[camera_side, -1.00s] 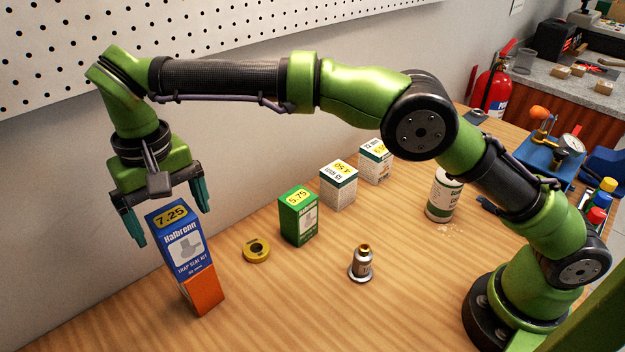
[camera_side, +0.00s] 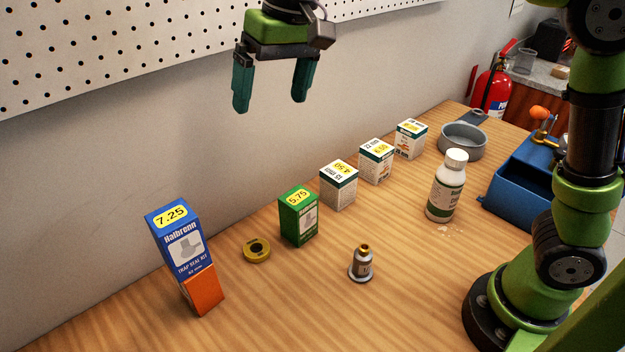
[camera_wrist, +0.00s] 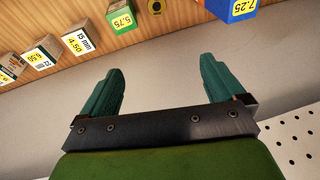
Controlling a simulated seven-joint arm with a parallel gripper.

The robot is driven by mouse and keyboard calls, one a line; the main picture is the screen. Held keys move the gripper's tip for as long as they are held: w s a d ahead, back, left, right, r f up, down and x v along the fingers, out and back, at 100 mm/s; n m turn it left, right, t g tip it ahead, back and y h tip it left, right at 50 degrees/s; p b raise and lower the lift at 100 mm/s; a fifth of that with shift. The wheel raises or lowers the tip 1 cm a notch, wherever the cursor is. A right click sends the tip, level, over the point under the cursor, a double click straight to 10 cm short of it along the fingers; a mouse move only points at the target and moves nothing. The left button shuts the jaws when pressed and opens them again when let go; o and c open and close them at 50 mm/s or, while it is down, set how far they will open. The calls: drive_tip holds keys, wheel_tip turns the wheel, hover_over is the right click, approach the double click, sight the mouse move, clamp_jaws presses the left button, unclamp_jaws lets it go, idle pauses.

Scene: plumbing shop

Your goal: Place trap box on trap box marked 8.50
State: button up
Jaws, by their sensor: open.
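The blue trap box (camera_side: 183,243) marked 7.25 stands on top of an orange box (camera_side: 204,291) at the front left of the bench. The two boxes touch, and no price mark shows on the orange one. The blue box also shows at the top edge of the wrist view (camera_wrist: 235,9). My gripper (camera_side: 271,104) is open and empty, high above the bench and well clear of the boxes. Its two teal fingers are spread apart in the wrist view (camera_wrist: 160,66). No mark of 8.50 is readable in either view.
A green box (camera_side: 299,217) marked 5.75 and several white boxes (camera_side: 339,186) line the wall side. A yellow tape roll (camera_side: 257,249), a metal fitting (camera_side: 361,264), a white bottle (camera_side: 446,187), a grey dish (camera_side: 462,139) and a blue bin (camera_side: 522,188) stand around. The front middle is clear.

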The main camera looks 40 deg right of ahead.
drive_tip(key=s+d+f+m+t, duration=0.1)
drive_tip(key=s+d+f+t, duration=0.1)
drive_tip(key=s+d+f, duration=0.2)
drive_tip(key=s+d+f+m+t, duration=0.2)
drive_tip(key=s+d+f+t, duration=0.1)
drive_tip(key=s+d, duration=0.8)
drive_tip(key=shift+s+f, duration=0.9)
drive_tip(key=shift+s, duration=0.15)
